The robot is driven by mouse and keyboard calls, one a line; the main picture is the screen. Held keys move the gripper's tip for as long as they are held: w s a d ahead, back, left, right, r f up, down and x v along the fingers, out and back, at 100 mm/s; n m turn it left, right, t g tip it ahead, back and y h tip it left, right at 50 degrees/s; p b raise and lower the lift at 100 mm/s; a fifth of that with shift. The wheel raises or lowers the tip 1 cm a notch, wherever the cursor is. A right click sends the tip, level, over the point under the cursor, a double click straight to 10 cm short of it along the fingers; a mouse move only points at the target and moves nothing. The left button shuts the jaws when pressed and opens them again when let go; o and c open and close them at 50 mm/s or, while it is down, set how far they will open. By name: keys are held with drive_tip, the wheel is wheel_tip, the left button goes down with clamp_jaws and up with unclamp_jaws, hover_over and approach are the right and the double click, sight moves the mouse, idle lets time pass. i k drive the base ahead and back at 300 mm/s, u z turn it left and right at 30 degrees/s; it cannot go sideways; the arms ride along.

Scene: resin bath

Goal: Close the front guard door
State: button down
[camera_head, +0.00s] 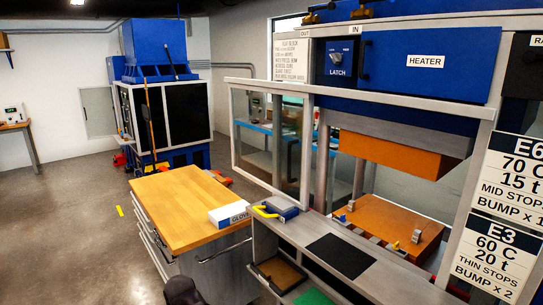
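The front guard door (235,130) is a clear panel in a light grey frame on the press. It stands to the left, sticking out past the press's left side. The press opening to its right is uncovered, with an orange upper block (395,155) and an orange lower plate (385,222) in plain view. I cannot make out a handle on the door. A dark rounded shape at the bottom edge looks like part of my gripper (183,291), well below and apart from the door. Its fingers cannot be made out.
A wood-topped drawer cabinet (180,205) stands left of the press, with a white glove box (229,214) on it. A grey shelf unit (385,277) runs along the press front. A blue machine (160,90) stands behind.

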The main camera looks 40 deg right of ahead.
sight(307, 97)
drive_tip(key=z, duration=0.3)
drive_tip(key=i, duration=0.95)
drive_tip(key=z, duration=0.35)
